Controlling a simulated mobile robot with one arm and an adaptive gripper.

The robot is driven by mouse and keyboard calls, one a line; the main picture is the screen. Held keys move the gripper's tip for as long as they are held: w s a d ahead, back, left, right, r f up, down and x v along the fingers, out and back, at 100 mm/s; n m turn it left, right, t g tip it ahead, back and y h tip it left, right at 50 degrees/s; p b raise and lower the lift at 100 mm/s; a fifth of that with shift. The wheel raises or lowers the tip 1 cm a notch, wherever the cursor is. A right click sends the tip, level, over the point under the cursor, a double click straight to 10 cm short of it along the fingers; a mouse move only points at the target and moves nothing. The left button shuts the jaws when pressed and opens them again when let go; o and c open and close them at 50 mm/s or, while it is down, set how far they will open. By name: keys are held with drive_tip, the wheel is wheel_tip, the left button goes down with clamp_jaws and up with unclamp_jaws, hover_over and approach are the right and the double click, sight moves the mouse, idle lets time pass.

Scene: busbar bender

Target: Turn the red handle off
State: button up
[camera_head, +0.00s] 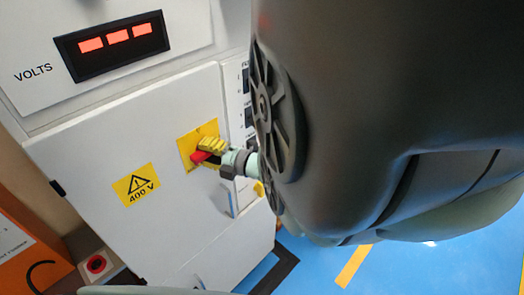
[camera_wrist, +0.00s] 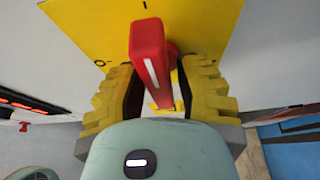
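The red handle (camera_wrist: 150,52) sits on a yellow plate (camera_wrist: 215,30) and has a white stripe. In the wrist view it stands nearly upright, its top end near the "I" mark; an "O" mark is to its left. My gripper (camera_wrist: 158,85) has its yellow ribbed fingers on either side of the handle. A gap shows between the handle and the right finger, so the gripper looks open around it. In the head view the gripper (camera_head: 208,146) is at the yellow plate on the white cabinet door, and the red handle (camera_head: 200,156) is partly hidden by it.
The white cabinet (camera_head: 90,150) carries a 400 V warning label (camera_head: 136,185) and a lit VOLTS display (camera_head: 112,43). A red button (camera_head: 96,264) and an orange cabinet (camera_head: 25,255) are at lower left. My arm hides much of the right side. Blue floor (camera_head: 320,268) shows below.

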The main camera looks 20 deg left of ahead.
drive_tip(key=shift+w+d+f+t, duration=0.1)
drive_tip(key=shift+w+d+t, duration=0.1)
drive_tip(key=shift+w+t, duration=0.2)
clamp_jaws()
